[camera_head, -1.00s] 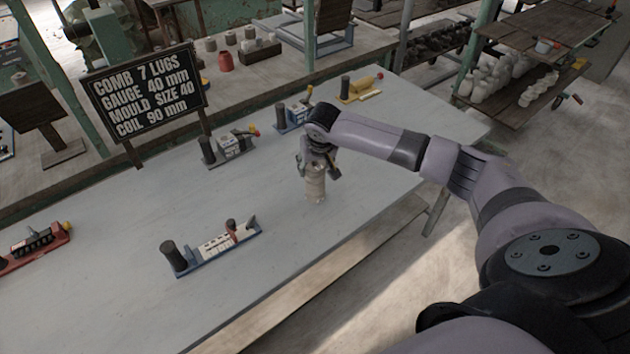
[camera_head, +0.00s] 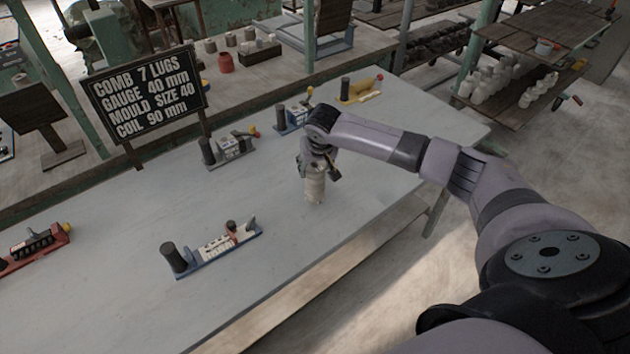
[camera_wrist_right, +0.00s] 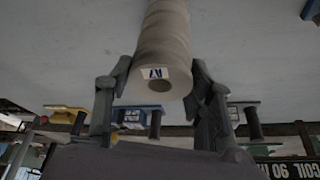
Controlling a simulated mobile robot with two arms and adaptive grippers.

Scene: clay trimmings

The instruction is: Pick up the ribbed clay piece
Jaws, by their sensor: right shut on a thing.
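The ribbed clay piece (camera_head: 315,188) is a pale, upright ribbed cylinder on the grey table (camera_head: 330,240). My right gripper (camera_head: 317,170) comes down from above and is shut on its upper part. In the right wrist view the clay piece (camera_wrist_right: 165,45) lies between the two fingers (camera_wrist_right: 155,92), with a hollow end and a small white label with dark marking facing the camera. Its lower end looks to be at the table top; I cannot tell whether it touches. My left gripper is not in view.
A blue tool stand (camera_head: 215,250) is at the front, a red one (camera_head: 35,248) far left. Grey (camera_head: 230,148), blue (camera_head: 293,117) and yellow (camera_head: 360,90) ones stand behind the gripper. A black sign (camera_head: 145,92) stands at the back left. Table around the piece is clear.

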